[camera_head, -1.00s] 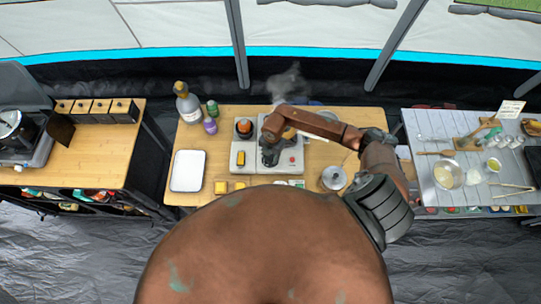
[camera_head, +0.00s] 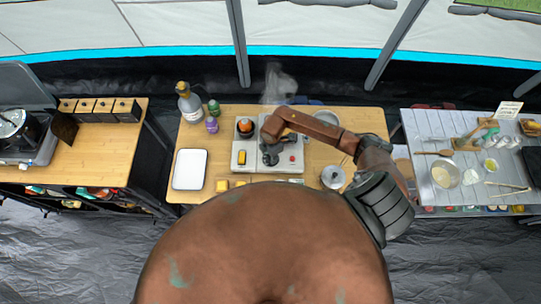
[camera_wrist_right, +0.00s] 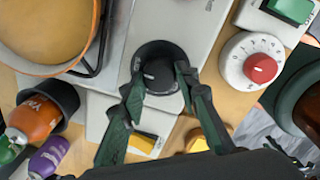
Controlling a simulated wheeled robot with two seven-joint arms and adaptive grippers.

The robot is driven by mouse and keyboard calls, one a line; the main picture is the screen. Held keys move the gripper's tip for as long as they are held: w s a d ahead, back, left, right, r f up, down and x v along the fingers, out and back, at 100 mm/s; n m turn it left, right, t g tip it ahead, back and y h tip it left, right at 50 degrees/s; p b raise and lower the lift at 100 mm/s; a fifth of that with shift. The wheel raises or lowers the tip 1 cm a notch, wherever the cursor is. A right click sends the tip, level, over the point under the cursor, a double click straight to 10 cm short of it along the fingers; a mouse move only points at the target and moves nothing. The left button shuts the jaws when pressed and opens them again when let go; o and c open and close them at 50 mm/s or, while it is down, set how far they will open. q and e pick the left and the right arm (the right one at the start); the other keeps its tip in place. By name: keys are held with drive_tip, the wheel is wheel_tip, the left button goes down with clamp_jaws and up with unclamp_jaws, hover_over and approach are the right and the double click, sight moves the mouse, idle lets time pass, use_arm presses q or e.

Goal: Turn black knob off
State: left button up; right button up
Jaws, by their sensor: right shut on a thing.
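The black knob (camera_wrist_right: 160,66) sits on the front of a light grey cooker (camera_wrist_right: 195,30) in the right wrist view. A pale mark shows on its face. My right gripper (camera_wrist_right: 160,80) has one finger on each side of the knob and is shut on it. In the head view, my right gripper (camera_head: 271,154) reaches down over the cooker (camera_head: 279,169) and hides the knob. My left gripper is not in view.
A white dial with a red centre (camera_wrist_right: 261,68) and a green switch (camera_wrist_right: 293,8) are right of the knob. A pan (camera_wrist_right: 50,25) is at the upper left. Bottles (camera_head: 190,103) and a white tray (camera_head: 189,170) stand left of the cooker.

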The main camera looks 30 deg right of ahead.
drive_tip(key=o, duration=1.2)
drive_tip(key=shift+c, duration=0.2)
wheel_tip(320, 180, up, 12)
drive_tip(key=shift+s, duration=0.3)
